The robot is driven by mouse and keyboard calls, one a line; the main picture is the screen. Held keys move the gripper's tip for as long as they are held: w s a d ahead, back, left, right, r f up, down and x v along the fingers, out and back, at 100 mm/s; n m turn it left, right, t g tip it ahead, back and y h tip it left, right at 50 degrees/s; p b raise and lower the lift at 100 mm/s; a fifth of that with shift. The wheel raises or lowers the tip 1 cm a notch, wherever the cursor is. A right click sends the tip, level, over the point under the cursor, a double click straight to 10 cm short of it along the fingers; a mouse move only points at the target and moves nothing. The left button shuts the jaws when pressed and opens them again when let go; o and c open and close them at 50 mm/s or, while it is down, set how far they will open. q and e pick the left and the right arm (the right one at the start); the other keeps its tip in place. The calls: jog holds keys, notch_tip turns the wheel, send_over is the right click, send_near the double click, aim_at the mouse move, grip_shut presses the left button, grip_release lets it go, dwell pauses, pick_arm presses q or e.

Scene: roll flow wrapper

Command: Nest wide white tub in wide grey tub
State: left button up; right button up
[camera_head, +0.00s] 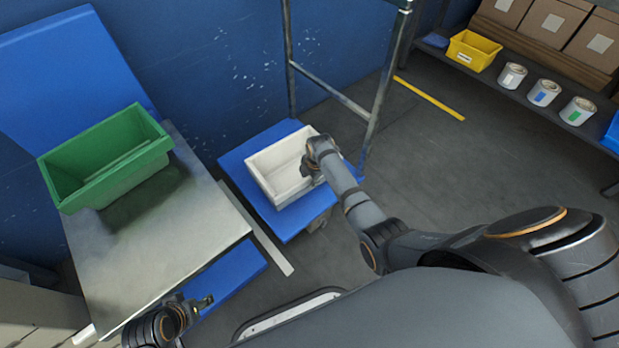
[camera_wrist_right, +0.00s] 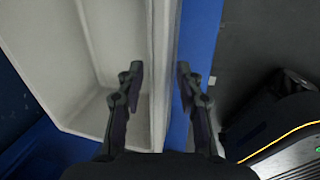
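A wide white tub (camera_head: 282,168) sits upright on a blue-topped stand (camera_head: 236,172). It looks empty, and its near-right side is partly hidden by my right gripper (camera_head: 312,168). In the right wrist view the tub (camera_wrist_right: 60,55) fills the left side. There the right gripper (camera_wrist_right: 158,78) is open, one finger inside the tub and one outside, with the side wall between them and gaps visible. I cannot make out a separate grey tub. My left gripper (camera_head: 205,301) is low at the left, by the metal table; its opening is unclear.
A green bin (camera_head: 105,160) stands on the metal table (camera_head: 160,245) at left. A metal frame post (camera_head: 378,90) rises behind the stand. A shelf at right holds a yellow bin (camera_head: 471,50), several cans and boxes. The floor between is clear.

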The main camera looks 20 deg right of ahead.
jog(key=shift+o, duration=0.5)
jog(key=shift+s, duration=0.1)
jog(key=v, duration=1.2)
